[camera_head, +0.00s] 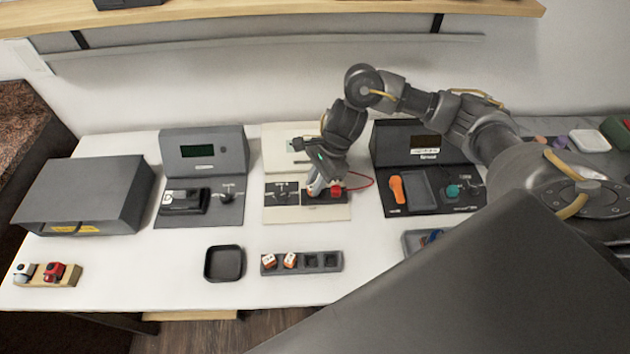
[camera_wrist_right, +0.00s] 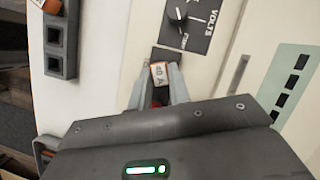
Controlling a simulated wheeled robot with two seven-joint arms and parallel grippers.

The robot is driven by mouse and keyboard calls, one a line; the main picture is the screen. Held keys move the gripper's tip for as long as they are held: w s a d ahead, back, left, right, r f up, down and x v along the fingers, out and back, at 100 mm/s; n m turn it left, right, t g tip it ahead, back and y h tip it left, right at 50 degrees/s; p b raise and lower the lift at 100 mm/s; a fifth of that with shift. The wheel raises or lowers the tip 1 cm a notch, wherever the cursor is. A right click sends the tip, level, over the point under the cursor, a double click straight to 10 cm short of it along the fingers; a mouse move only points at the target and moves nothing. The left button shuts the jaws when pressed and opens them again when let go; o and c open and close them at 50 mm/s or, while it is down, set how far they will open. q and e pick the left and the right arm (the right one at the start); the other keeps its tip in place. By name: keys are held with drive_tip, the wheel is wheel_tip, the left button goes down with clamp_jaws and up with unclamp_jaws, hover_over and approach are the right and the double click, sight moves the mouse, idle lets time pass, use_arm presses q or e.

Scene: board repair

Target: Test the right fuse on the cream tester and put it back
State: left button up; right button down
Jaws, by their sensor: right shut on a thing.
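The cream tester (camera_head: 307,214) stands at the back middle, with a dial (camera_head: 281,194) on its left and a red part (camera_head: 336,190) on its right. My right gripper (camera_head: 319,188) is low over its right half, shut on a white and orange fuse. In the right wrist view the fuse (camera_wrist_right: 160,74) reads "40 A" and sits between the fingers (camera_wrist_right: 160,88), at the dark panel beside the VOLTS dial (camera_wrist_right: 183,20). I cannot tell whether it is seated. My left gripper is out of view.
Grey testers flank the cream one, at left (camera_head: 231,152) and right (camera_head: 388,140). A grey box (camera_head: 95,185) stands far left. A black tray (camera_head: 223,263) and a wooden block with small items (camera_head: 70,277) lie in front. The white table between them is clear.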

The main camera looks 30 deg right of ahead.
drive_tip(key=shift+f+b, duration=0.65)
drive_tip(key=shift+b, duration=0.35)
idle(1.2)
drive_tip(key=c, duration=0.9)
unclamp_jaws()
drive_tip(key=shift+c, duration=0.2)
drive_tip(key=shift+r, duration=0.3)
drive_tip(key=shift+r+p, duration=0.9)
drive_tip(key=shift+r, duration=0.35)
drive_tip(key=shift+r, duration=0.1)
drive_tip(key=shift+r+p, duration=2)
drive_tip(key=shift+r, duration=0.95)
